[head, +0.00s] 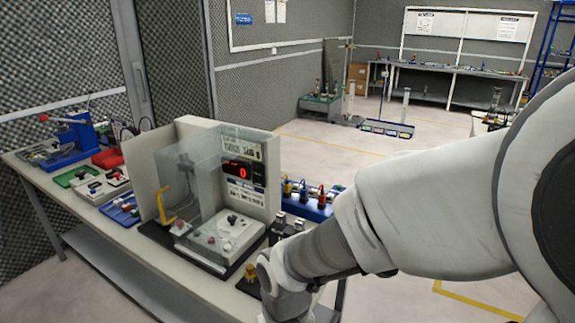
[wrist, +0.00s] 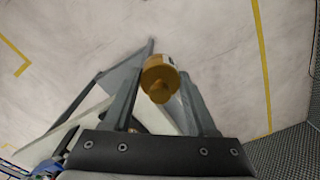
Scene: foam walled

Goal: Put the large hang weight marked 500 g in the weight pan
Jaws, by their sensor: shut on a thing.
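My gripper (wrist: 160,95) is shut on a brass-coloured hang weight (wrist: 159,78), with one finger on each side of it. A small pale label shows at its far edge, but its marking is too small to read. Bare floor lies behind the weight in the wrist view. In the head view, my wrist is at the table's near right corner and hides the fingertips. A brass-coloured piece (head: 250,273) shows just left of it; I cannot tell whether it is the held weight. I cannot clearly make out the weight pan.
A bench apparatus (head: 238,172) with clear panels and a red display reading 0 stands left of my arm. A yellow hook (head: 163,200) is at its left. A blue rack (head: 305,204) stands behind it. Trays and tools crowd the table's far left.

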